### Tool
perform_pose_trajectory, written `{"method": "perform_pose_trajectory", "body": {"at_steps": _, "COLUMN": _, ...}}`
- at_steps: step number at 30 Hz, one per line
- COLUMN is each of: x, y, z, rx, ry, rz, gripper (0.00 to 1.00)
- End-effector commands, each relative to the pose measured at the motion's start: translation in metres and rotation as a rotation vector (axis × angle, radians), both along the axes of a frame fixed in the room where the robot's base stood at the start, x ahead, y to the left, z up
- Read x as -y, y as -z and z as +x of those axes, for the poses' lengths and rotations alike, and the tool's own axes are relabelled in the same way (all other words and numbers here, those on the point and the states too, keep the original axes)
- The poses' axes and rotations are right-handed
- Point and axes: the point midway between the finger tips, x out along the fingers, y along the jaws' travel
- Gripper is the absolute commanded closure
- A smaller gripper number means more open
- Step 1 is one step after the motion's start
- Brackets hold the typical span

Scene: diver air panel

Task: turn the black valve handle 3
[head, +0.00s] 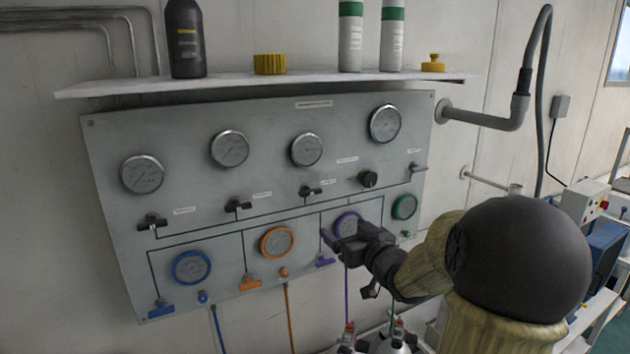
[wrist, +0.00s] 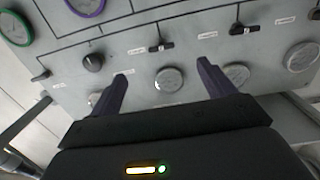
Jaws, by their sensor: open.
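The grey panel (head: 190,200) carries a row of black valve handles. I take the third from the left as handle 3 (head: 311,191); the label text is too small to read. It is a small black T-shaped handle below a round gauge. In the wrist view, which is upside down, handle 3 (wrist: 160,46) lies beyond and roughly between the fingertips. My gripper (head: 336,234) is open and empty, in front of the purple-ringed gauge, below handle 3 in the head view. It appears apart from the handle.
Other black handles (head: 238,206) (head: 152,222) and a round black knob (head: 368,179) flank it. Coloured gauges and a purple handle (head: 323,261) lie low on the panel. A shelf (head: 220,84) with bottles juts out above. A grey pipe (head: 485,119) stands at right.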

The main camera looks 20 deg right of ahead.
Motion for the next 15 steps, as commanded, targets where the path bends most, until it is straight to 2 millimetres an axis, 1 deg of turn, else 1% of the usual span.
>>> {"method": "perform_pose_trajectory", "body": {"at_steps": 1, "x": 0.0051, "y": -0.0128, "z": -0.0021, "rx": 0.026, "ry": -0.006, "rz": 0.001, "gripper": 0.18}}
{"method": "perform_pose_trajectory", "body": {"at_steps": 3, "x": 0.0072, "y": -0.0189, "z": -0.0034, "rx": 0.048, "ry": -0.016, "rz": 0.002, "gripper": 0.18}}
{"method": "perform_pose_trajectory", "body": {"at_steps": 15, "x": 0.0068, "y": -0.0187, "z": -0.0017, "rx": 0.054, "ry": -0.021, "rz": 0.002, "gripper": 0.18}}
